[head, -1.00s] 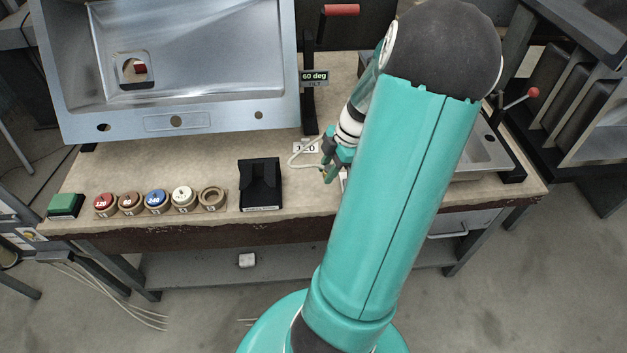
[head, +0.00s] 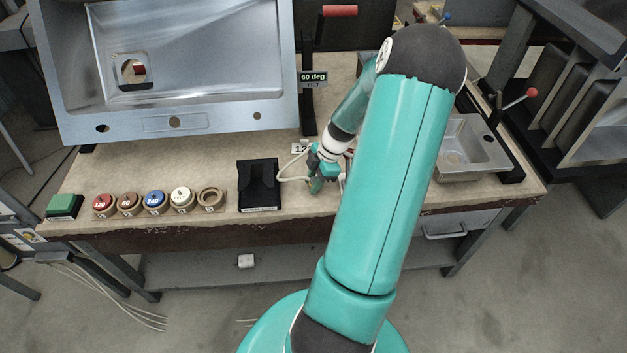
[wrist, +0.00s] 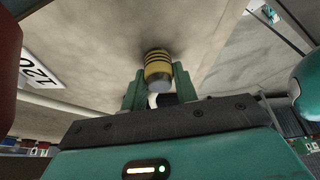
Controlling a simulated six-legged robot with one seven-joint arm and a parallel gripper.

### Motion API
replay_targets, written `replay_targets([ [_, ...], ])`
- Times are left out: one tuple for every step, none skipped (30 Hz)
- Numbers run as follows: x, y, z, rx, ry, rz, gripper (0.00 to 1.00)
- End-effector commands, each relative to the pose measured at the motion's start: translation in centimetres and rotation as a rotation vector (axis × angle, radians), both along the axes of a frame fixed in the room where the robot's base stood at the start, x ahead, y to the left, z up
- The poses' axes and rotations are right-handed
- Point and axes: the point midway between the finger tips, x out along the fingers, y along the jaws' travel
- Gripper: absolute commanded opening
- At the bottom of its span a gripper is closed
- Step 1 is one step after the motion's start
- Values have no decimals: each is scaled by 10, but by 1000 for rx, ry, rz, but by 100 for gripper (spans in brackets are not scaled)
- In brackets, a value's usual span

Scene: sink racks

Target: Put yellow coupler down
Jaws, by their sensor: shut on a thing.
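The yellow coupler (wrist: 158,68) is a small yellow cylinder with dark bands and a grey end, seen in the wrist view. My gripper (wrist: 158,90) is shut on it, with one green finger on each side. The coupler's far end is close to the bench top (wrist: 120,40), with a dark shadow around it; I cannot tell whether it touches. In the head view my gripper (head: 318,180) is low over the bench, right of the black cradle. The coupler cannot be made out there.
The black cradle (head: 259,186) stands left of my gripper. Several round discs (head: 156,201) and a green block (head: 65,206) line the front edge further left. A tilted steel sink (head: 175,123) is behind. A small sink (head: 470,150) sits right. A cable (head: 288,165) runs near my gripper.

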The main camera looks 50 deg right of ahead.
Motion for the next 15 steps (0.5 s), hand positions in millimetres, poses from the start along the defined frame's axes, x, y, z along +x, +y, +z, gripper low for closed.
replay_targets([
  [0,0,-2,1,0,0,6],
  [0,0,-3,1,0,0,6],
  [0,0,-2,1,0,0,35],
  [0,0,-2,1,0,0,41],
  [0,0,-2,1,0,0,47],
  [0,0,-2,1,0,0,51],
  [0,0,-2,1,0,0,51],
  [0,0,-2,1,0,0,51],
  [0,0,-2,1,0,0,51],
  [0,0,-2,1,0,0,51],
  [0,0,-2,1,0,0,51],
  [0,0,-2,1,0,0,51],
  [0,0,-2,1,-1,0,51],
  [0,0,-2,0,0,0,51],
  [0,0,0,0,0,0,51],
])
